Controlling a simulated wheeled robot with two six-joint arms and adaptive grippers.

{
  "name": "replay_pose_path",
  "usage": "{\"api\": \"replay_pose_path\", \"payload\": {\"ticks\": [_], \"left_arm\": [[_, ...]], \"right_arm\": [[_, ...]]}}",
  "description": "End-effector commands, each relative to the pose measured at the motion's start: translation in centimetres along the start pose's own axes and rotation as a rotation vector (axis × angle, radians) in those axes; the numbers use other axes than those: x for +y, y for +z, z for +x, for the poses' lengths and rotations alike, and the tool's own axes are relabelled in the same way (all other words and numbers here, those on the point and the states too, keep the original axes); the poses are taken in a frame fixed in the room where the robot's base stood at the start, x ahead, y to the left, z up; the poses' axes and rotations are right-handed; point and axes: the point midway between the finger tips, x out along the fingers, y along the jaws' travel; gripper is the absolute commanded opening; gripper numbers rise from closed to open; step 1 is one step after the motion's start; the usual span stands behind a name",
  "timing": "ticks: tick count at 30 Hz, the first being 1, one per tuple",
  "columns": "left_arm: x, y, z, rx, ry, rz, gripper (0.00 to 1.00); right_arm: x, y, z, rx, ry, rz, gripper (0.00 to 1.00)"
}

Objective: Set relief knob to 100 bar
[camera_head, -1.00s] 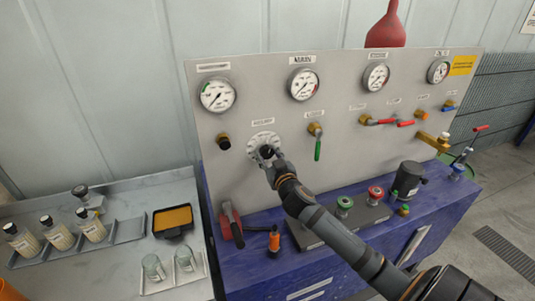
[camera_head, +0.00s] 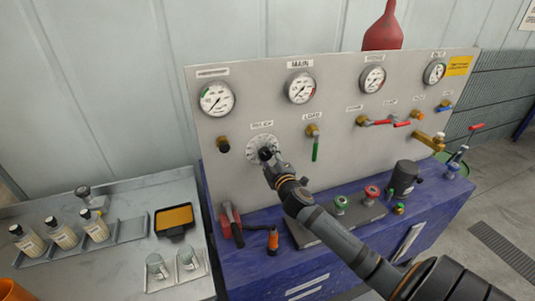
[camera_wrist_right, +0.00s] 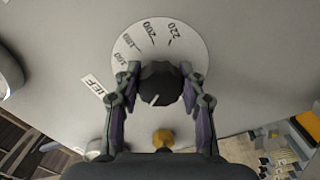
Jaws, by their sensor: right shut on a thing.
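The black relief knob (camera_head: 265,153) sits on a round white dial (camera_head: 254,146) on the grey panel, under a label reading RELIEF. My right gripper (camera_head: 270,160) is at the knob. In the right wrist view, its two fingers (camera_wrist_right: 159,88) are shut on either side of the black knob (camera_wrist_right: 160,82). A white pointer mark shows on the knob's lower left edge in that view. The dial (camera_wrist_right: 160,50) shows 200 and 220 along its top; the lower part is hidden by the knob and gripper. My left gripper is not in view.
Gauges, including MAIN (camera_head: 300,87), line the panel top. A green-handled LOAD valve (camera_head: 315,145) is right of the dial; a black knob (camera_head: 223,145) is left. A red-handled tool (camera_head: 232,225) and connectors stand on the blue bench below. Bottles stand on the left table.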

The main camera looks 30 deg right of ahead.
Motion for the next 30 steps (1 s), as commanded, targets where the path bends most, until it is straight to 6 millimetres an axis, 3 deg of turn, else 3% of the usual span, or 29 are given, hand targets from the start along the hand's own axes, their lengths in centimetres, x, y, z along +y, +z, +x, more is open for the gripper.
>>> {"api": "replay_pose_path", "payload": {"ticks": [12,28,29,30], "left_arm": [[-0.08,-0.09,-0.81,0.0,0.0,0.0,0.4],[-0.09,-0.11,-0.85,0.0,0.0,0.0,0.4],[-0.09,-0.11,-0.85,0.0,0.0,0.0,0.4],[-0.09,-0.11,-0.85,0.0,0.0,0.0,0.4]], "right_arm": [[0.15,-0.09,0.01,0.002,0.001,-0.167,0.09],[0.11,-0.05,0.01,0.001,0.001,-0.186,0.09],[0.11,-0.05,0.01,0.001,0.0,-0.186,0.43],[0.11,-0.05,0.0,0.001,0.0,-0.186,0.49]]}}
